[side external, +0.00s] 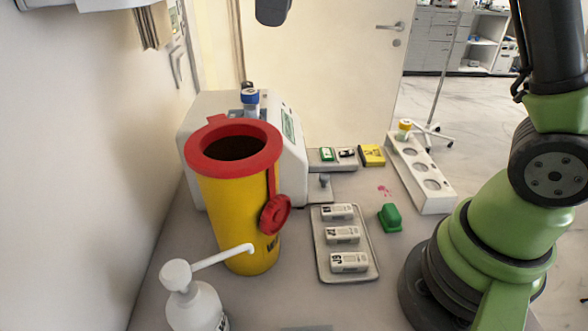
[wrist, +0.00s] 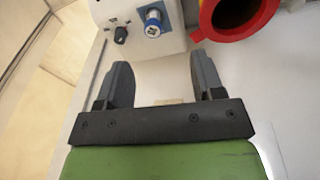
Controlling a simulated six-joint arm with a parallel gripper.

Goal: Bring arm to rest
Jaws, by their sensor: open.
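My gripper (wrist: 160,72) shows in the wrist view with its two dark fingers wide apart and nothing between them. Beyond the fingertips is the white machine (wrist: 140,25) with a black knob and a blue-capped vial; the red rim of the sharps bin (wrist: 238,32) is at the upper right. In the side view my green and black arm rises at the right and leaves the top of the picture. My gripper cannot be made out with certainty there; a dark shape hangs at the top edge.
The yellow sharps bin (side external: 238,215) stands open before the white machine (side external: 291,160). A pump bottle (side external: 198,306) is in front. A tray (side external: 365,272) holds several labelled cases. A green block (side external: 390,218) and a white rack (side external: 436,203) with a yellow-capped vial are near my arm.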

